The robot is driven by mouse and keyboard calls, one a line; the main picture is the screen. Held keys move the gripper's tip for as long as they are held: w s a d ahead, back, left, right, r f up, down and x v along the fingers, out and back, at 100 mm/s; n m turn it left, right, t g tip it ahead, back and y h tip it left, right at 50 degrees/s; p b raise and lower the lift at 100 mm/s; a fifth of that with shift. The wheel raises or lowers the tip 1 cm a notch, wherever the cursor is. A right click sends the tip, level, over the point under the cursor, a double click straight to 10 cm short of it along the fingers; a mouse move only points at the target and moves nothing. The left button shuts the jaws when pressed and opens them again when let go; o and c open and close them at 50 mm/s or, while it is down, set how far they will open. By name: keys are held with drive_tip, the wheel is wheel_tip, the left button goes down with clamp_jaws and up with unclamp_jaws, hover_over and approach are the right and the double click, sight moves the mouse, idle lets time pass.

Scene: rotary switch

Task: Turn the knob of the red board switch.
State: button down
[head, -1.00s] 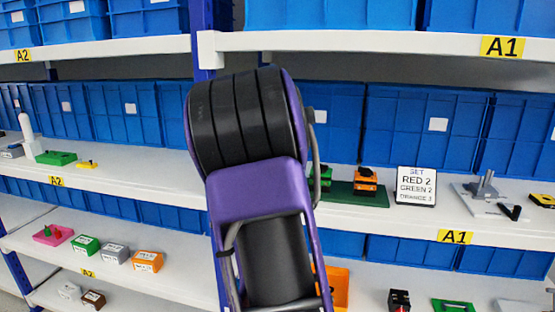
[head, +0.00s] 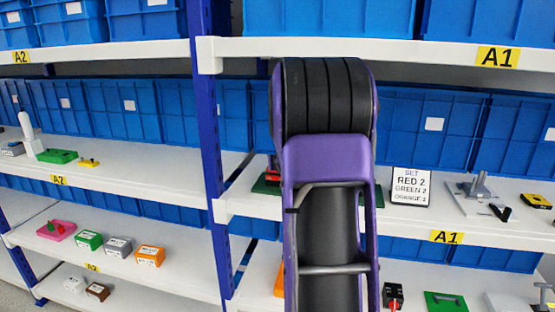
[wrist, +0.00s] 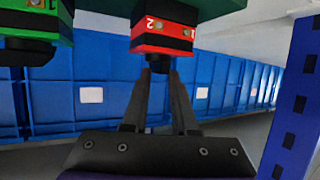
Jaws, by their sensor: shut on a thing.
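The red switch (wrist: 164,32) hangs from the top of the wrist view, which looks upside down, with marks 2 and 1 on its face. Its black knob (wrist: 158,62) sits between the fingertips of my gripper (wrist: 159,73), which is shut on it. In the head view, a bit of the red switch (head: 272,177) shows left of my arm, on the dark green board (head: 262,187). My arm hides the knob and my gripper there. The sign (head: 411,186) reads SET, RED 2, GREEN 2, ORANGE 3.
A green switch (wrist: 28,52) is left of the red one in the wrist view. A blue shelf post (wrist: 296,95) stands at right. Blue bins (head: 430,125) line the back of the shelf. A grey device (head: 480,195) is right of the sign.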

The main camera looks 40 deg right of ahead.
drive_tip(key=c, duration=0.8)
unclamp_jaws()
drive_tip(key=shift+d+f, duration=0.1)
drive_tip(key=shift+o, duration=0.2)
